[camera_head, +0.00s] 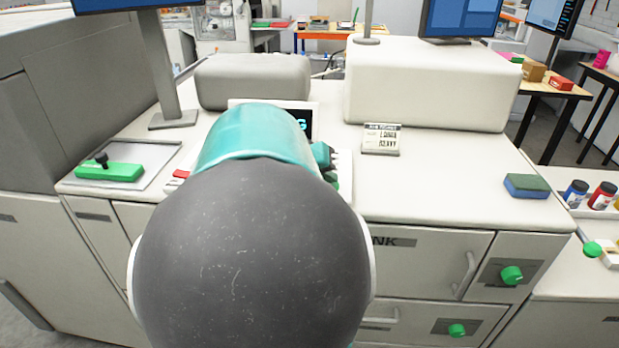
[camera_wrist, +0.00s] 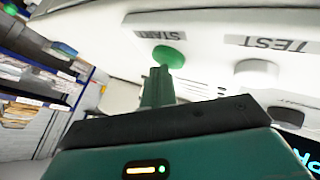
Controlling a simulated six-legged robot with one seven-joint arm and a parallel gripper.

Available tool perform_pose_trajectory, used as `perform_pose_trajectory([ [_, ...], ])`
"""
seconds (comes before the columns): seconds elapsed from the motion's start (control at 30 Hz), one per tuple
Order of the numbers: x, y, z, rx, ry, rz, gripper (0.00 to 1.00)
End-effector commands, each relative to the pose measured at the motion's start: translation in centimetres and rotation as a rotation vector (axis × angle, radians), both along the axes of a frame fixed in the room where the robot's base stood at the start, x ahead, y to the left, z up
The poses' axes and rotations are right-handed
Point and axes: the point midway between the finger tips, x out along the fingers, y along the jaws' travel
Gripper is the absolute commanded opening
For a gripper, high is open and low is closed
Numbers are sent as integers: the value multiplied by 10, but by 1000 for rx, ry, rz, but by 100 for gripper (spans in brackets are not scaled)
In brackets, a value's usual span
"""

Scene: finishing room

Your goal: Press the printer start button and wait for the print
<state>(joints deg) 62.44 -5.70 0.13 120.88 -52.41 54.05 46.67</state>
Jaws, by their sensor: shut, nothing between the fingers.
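The green start button (camera_wrist: 168,56) shows in the wrist view, beside a label reading START (camera_wrist: 168,34) on the white printer panel (camera_wrist: 206,24). My gripper (camera_wrist: 158,74) is shut and empty. Its fingertips are right at the button's edge; I cannot tell whether they touch it or whether it is pressed in. In the head view my arm covers most of the panel and hides the start button. A dark display (camera_head: 301,121) with cyan lettering shows only in part there.
A pale TEST button (camera_wrist: 257,72) sits right of the start button in the wrist view. In the head view, a red part (camera_head: 181,174) shows left of my arm. A green-handled tool (camera_head: 110,172) lies left, a notepad (camera_head: 381,139) and a sponge (camera_head: 526,186) right.

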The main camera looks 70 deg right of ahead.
Motion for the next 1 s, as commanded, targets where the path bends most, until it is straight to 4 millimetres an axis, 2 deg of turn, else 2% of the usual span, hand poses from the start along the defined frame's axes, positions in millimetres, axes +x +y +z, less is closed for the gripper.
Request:
perform_pose_trajectory([
  [0.2, 0, 0, 1, 1, 0, -1, 0],
  [0.5, 0, 0, 15, 0, -1, -1, 0],
  [0.83, 0, 0, 17, 0, -1, -1, 0],
  [1.0, 0, 0, 28, -2, 0, -1, 0],
])
